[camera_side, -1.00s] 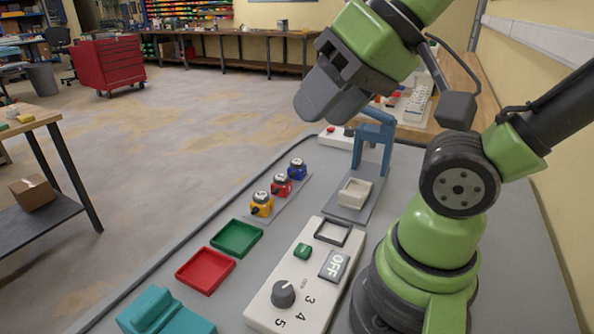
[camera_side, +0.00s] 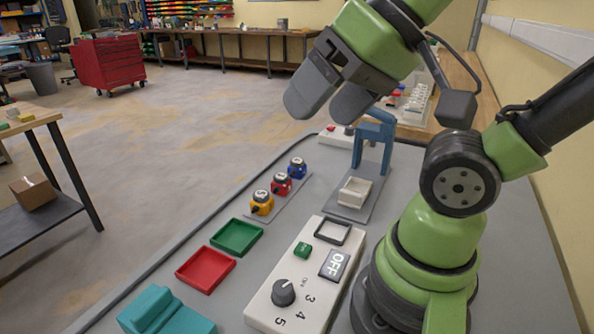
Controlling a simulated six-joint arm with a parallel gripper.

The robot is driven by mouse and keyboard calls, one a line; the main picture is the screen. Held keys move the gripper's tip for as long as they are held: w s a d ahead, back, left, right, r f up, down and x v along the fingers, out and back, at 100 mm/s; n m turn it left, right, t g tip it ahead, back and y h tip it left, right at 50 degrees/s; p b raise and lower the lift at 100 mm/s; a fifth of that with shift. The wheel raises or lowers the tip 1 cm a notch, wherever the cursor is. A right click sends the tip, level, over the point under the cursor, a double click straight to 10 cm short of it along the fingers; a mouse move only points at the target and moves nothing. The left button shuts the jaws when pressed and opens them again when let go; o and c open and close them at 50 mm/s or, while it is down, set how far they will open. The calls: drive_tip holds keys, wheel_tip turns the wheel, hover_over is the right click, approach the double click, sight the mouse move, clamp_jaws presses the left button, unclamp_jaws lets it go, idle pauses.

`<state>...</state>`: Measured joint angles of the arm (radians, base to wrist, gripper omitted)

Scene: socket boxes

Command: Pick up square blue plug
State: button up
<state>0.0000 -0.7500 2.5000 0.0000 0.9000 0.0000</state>
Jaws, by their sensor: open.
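A small blue piece with a dark and pale top (camera_side: 297,168) stands at the far end of a grey strip (camera_side: 277,197) on the table. It looks like the blue plug, but it is too small to tell if it is square. A red piece (camera_side: 281,184) and a yellow piece (camera_side: 262,203) stand in line with it, nearer the camera. My gripper (camera_side: 324,102) is open and empty. In the picture it is above and slightly right of the blue piece, with clear air between them.
A blue press-like frame (camera_side: 374,134) with a cream socket box (camera_side: 355,192) stands to the right. A white control box (camera_side: 300,285), green tray (camera_side: 236,237), red tray (camera_side: 206,270) and teal block (camera_side: 158,312) lie nearer. The table's left edge is close to the strip.

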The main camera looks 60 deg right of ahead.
drive_tip(key=shift+w, duration=0.1)
drive_tip(key=m+g+h, duration=0.2)
drive_tip(key=m+g, duration=0.1)
drive_tip(key=m, duration=2.8)
hover_over(298, 160)
drive_tip(key=s, duration=0.2)
wheel_tip(298, 160, down, 23)
drive_tip(key=shift+f, duration=0.15)
drive_tip(key=x, duration=0.5)
drive_tip(key=shift+w+f, duration=0.2)
drive_tip(key=shift+f, duration=0.15)
